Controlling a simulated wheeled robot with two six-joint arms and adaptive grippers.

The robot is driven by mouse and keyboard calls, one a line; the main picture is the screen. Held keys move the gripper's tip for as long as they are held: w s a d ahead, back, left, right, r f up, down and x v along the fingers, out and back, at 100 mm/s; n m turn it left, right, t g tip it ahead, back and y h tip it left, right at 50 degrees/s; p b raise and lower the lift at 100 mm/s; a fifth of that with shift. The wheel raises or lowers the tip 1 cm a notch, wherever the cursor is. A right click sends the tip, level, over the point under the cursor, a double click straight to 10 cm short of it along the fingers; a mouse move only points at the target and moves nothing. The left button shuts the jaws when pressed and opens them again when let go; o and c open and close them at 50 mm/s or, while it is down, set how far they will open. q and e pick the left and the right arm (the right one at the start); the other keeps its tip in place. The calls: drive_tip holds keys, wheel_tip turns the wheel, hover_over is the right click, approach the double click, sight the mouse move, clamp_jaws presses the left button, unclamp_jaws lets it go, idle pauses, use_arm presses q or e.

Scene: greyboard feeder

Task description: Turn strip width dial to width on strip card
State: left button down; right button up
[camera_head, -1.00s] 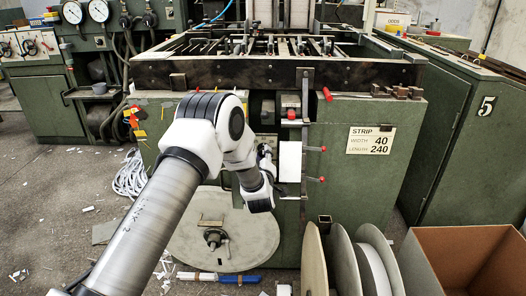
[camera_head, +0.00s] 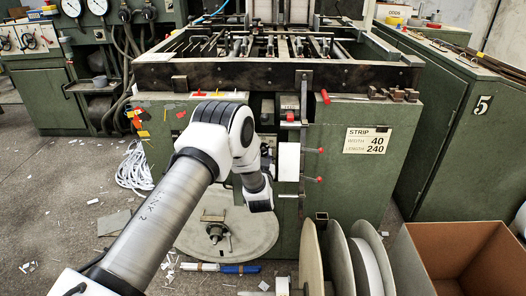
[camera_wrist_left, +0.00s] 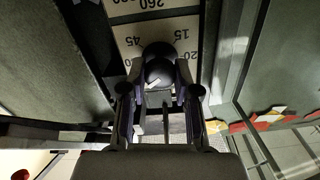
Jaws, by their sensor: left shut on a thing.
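The strip card (camera_head: 368,141) on the green machine's front reads width 40 and length 240. In the left wrist view, a dark round dial knob (camera_wrist_left: 158,66) with a pale pointer mark stands in front of a cream scale plate (camera_wrist_left: 130,38). Numbers such as 260, 15 and 20 show on the plate; parts of it are hidden by the knob and fingers. My left gripper (camera_wrist_left: 160,88) is shut on the knob, one finger on each side. In the head view my left arm covers the dial and most of the gripper. My right gripper is not in view.
Red-tipped levers (camera_head: 319,180) stick out right of the arm. A large round plate (camera_head: 240,240) is low on the machine's front. Reels (camera_head: 312,255) and an open cardboard box (camera_head: 405,260) stand at the lower right. Scraps litter the floor at left.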

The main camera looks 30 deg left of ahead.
use_arm(q)
drive_tip(key=shift+m+p, duration=0.75)
drive_tip(key=shift+m, duration=1.15)
drive_tip(key=c, duration=0.8)
unclamp_jaws()
drive_tip(key=shift+c, duration=0.2)
drive_tip(key=v, duration=1.2)
drive_tip(key=shift+f, duration=0.1)
